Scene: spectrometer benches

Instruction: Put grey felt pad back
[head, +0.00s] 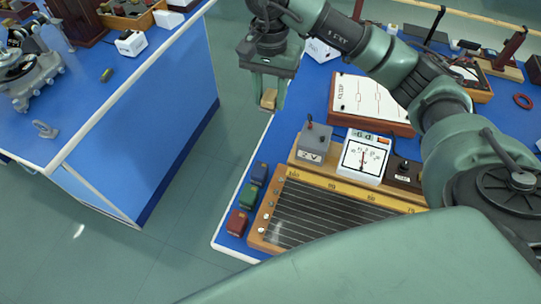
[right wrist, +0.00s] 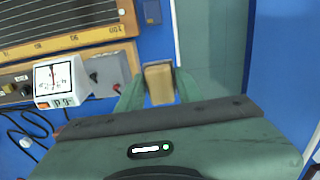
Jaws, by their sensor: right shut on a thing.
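My right gripper (head: 268,100) is shut on a small tan block (head: 269,98), above the gap between the two benches, close to the left edge of the right bench. The right wrist view shows the tan block (right wrist: 158,82) between the fingers of my right gripper (right wrist: 155,90). I cannot tell whether this block is the grey felt pad or has felt on its hidden side. No separate grey felt pad can be made out. My left gripper is not in view.
The right bench holds a wire board (head: 325,215), a white meter (head: 363,158), a grey box (head: 315,144) and a framed white panel (head: 372,100). Blue (head: 260,172), green (head: 249,197) and red (head: 238,222) blocks line its left edge. The left bench (head: 130,85) carries instruments.

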